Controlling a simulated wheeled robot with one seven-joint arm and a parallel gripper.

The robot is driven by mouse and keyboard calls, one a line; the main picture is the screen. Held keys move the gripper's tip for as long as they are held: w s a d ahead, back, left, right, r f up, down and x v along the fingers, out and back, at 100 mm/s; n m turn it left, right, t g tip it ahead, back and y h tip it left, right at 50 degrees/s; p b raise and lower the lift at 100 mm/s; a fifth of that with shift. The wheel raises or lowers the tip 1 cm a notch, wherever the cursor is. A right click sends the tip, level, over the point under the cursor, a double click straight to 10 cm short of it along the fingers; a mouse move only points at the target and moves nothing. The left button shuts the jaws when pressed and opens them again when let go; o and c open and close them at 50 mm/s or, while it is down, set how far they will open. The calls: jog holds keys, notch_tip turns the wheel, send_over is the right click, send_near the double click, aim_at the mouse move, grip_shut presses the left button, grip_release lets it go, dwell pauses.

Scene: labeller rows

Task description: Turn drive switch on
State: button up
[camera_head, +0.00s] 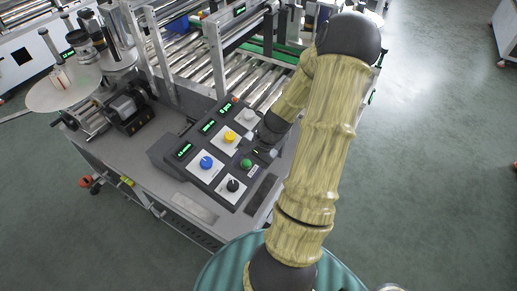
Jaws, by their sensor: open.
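The control panel (192,168) is a dark sloped box on the machine's grey top, left of my arm. It carries a blue knob (206,162), a yellow knob (230,136), a black knob (232,186) and a pale grey knob (249,115), each on a white plate. A green knob or button (246,163) sits on its right side. The labels are too small to read, so I cannot tell which is the drive switch. My gripper (263,148) is open over the panel's right side, close to the green control. My wrist hides part of that edge.
A label reel (62,90) and a motor unit (127,107) stand at left. My arm covers the right middle. The floor (430,150) at right is clear.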

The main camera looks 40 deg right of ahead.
jog(key=v, duration=0.8)
jog(key=shift+r+b, duration=0.3)
jog(key=shift+b, duration=0.05)
jog(key=s+a+r+n+h, duration=0.1)
jog(key=a+r+n+h, duration=0.1)
jog(key=a+n, duration=0.4)
jog(key=s+a+r+n+h, duration=0.1)
jog(key=a+r+n+h, duration=0.1)
jog(key=a+n, duration=0.5)
jog(key=a+h, duration=0.1)
jog(key=a, duration=0.5)
jog(key=shift+s+a+r, duration=0.15)
jog(key=shift+a+r, duration=0.25)
